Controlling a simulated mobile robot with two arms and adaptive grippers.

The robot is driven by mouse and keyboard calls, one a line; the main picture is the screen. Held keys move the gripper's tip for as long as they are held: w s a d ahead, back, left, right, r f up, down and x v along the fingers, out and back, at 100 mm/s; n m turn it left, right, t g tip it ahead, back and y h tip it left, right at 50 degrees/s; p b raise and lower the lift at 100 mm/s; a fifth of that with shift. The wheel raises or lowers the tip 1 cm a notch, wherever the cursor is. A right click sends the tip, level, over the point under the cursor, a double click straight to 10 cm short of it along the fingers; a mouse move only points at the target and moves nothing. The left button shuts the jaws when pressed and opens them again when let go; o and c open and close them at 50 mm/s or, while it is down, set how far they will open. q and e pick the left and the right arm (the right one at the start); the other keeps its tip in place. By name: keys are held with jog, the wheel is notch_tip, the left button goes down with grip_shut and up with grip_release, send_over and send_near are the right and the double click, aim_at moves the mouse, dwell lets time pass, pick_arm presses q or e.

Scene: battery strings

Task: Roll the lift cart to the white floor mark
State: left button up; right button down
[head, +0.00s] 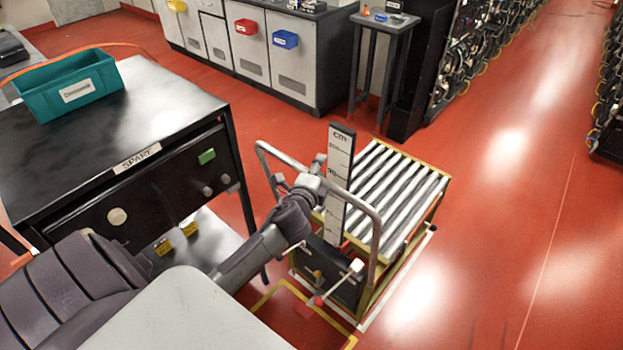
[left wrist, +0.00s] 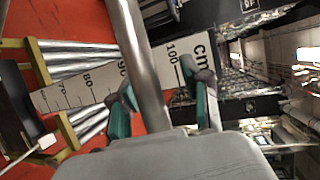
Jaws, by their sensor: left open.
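The lift cart (head: 392,190) has a roller top, a yellowish frame and a grey tubular push handle (head: 373,262). It stands on the red floor right of the black bench. White floor mark lines (head: 398,282) show along the cart's right and near base; the rest is hidden under it. My left gripper (head: 312,172) is at the handle's upper bar, beside the cm scale (head: 340,160). In the left wrist view the handle bar (left wrist: 143,65) passes between the open green-padded fingers of my left gripper (left wrist: 163,103). Contact cannot be told. My right gripper is not in view.
A black bench (head: 150,115) labelled SPARE, with a teal bin (head: 70,88), stands close left of the cart. Yellow floor lines (head: 262,300) run near the cart's front. Grey cabinets (head: 265,50) and a small stand (head: 385,22) are behind. The red aisle at right is clear.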

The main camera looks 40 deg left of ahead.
pick_arm(q)
jog(key=v, duration=0.9)
jog(key=shift+s+d, duration=0.15)
jog(key=shift+s, duration=0.25)
jog(key=s+d+n+g+y+b, duration=0.1)
jog(key=s+d+n+g+y, duration=0.25)
jog(key=y, duration=0.25)
jog(key=shift+t, duration=0.35)
jog(key=p+x, duration=0.3)
jog(key=x, duration=1)
jog(key=shift+a, duration=0.1)
jog(key=shift+w+a+f, duration=0.15)
jog(key=shift+w+a, duration=0.2)
